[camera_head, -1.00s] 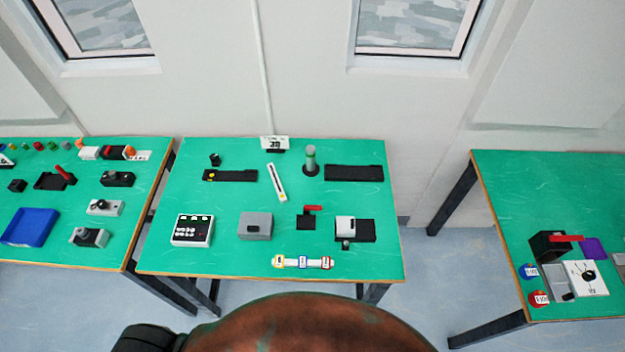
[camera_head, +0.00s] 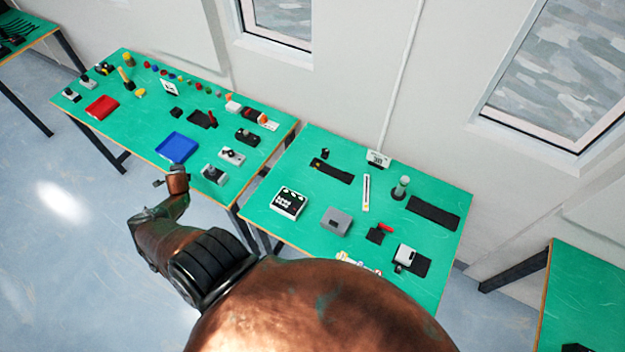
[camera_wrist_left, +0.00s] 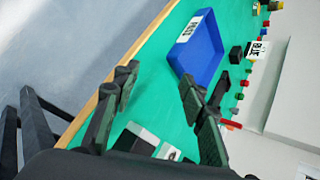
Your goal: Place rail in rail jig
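No part is clearly labelled as the rail or the rail jig, and I cannot tell for sure which they are. A narrow white strip (camera_head: 366,192) lies on the middle table. A black block with a red handle (camera_head: 377,235) lies in front of it, and a similar black fixture with a red lever (camera_head: 203,119) is on the left table. My left gripper (camera_head: 168,182) is at the front edge of the left table, near the blue tray (camera_head: 177,148). In the left wrist view its fingers (camera_wrist_left: 158,80) are apart and empty, with the blue tray (camera_wrist_left: 205,72) beyond. My right gripper is out of view.
The middle table holds a black-and-white button box (camera_head: 288,203), a grey box (camera_head: 336,222) and dark flat strips (camera_head: 433,213). The left table holds a red tray (camera_head: 102,107) and several small coloured parts along its back. A gap separates the tables.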

